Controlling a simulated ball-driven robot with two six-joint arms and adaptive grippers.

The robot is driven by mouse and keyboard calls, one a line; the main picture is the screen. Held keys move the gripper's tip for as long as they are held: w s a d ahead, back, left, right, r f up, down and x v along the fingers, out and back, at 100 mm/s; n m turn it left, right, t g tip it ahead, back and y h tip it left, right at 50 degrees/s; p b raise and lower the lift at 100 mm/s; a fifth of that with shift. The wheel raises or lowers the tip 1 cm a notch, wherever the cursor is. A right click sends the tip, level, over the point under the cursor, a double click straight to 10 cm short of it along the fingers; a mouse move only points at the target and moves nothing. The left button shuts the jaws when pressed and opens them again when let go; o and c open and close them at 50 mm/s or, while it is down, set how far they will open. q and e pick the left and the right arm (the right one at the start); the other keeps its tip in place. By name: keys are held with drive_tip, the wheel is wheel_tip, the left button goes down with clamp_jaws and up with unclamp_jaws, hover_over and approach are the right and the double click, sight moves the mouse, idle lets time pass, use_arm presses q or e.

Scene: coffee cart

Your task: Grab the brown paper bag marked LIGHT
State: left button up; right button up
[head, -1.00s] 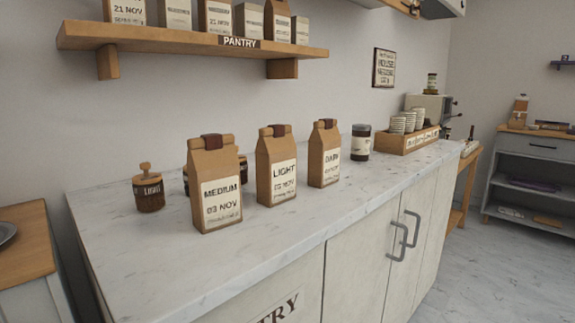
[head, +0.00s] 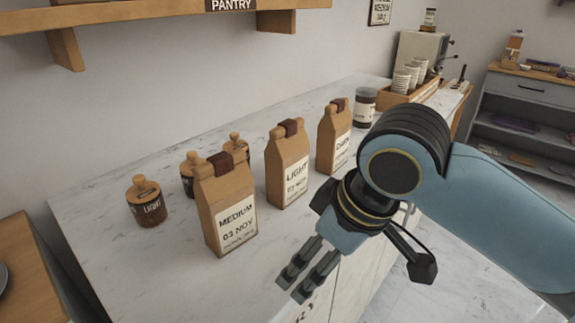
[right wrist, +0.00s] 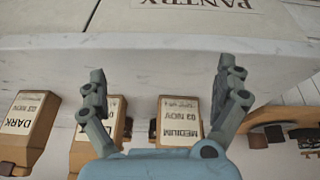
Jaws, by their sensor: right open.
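The brown paper bag marked LIGHT (head: 289,172) stands upright on the marble counter, between the bag marked MEDIUM (head: 228,212) and the bag marked DARK (head: 334,140). My right gripper (head: 294,284) is open and empty, in front of the counter, nearer to me than the LIGHT bag and apart from it. In the right wrist view the picture is upside down; the LIGHT bag (right wrist: 80,155) is partly hidden behind a finger. The MEDIUM bag (right wrist: 178,118) shows between the fingers and the DARK bag (right wrist: 28,125) at the left. My left gripper is not in view.
Several small jars, one labelled LIGHT (head: 146,203), stand behind and left of the bags. A wooden shelf (head: 150,12) hangs above. The counter's front left (head: 150,285) is clear.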

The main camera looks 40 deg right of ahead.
drive_tip(key=w+r, duration=0.1)
drive_tip(key=w+d+r, duration=0.1)
drive_tip(key=w, duration=0.1)
drive_tip(key=w+d+r, duration=0.1)
drive_tip(key=w, duration=0.1)
drive_tip(key=w+d+r, duration=0.3)
drive_tip(key=w+r, duration=0.2)
drive_tip(key=r, duration=0.1)
approach(289, 122)
drive_tip(key=f, duration=0.1)
drive_tip(key=shift+m, duration=0.3)
drive_tip(key=b+x, duration=0.1)
drive_tip(key=x, duration=0.9)
drive_tip(key=shift+w+a, duration=0.1)
drive_tip(key=shift+a, duration=0.05)
drive_tip(key=c, duration=1.6)
